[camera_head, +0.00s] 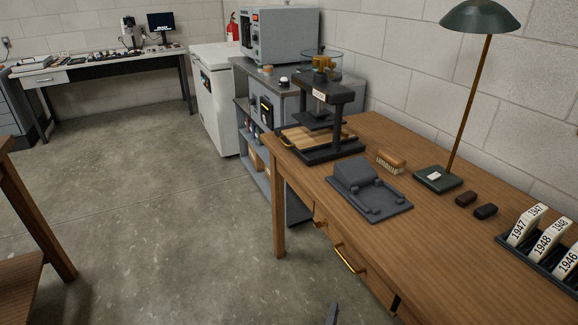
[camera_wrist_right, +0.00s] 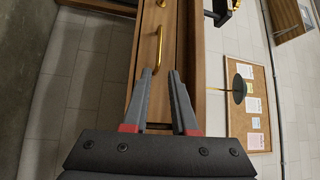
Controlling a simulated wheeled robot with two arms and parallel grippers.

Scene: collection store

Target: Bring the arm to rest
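My right gripper shows in the head view only as a dark fingertip (camera_head: 332,314) at the bottom edge, in front of the wooden desk. In the right wrist view both fingers of my right gripper (camera_wrist_right: 160,76) are seen, apart and with nothing between them. Beyond them are the desk's drawer front (camera_wrist_right: 155,50) and a brass handle (camera_wrist_right: 158,48). The fingers seem clear of the desk, though the exact distance is hard to tell. My left gripper is in neither view.
The wooden desk (camera_head: 330,203) bears a dark grey padded block (camera_head: 368,190), a brush (camera_head: 391,161), a green lamp (camera_head: 480,18) and a rack of numbered cards (camera_head: 548,240). A brass drawer handle (camera_head: 347,259) sticks out. The floor (camera_head: 170,220) left of the desk is clear.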

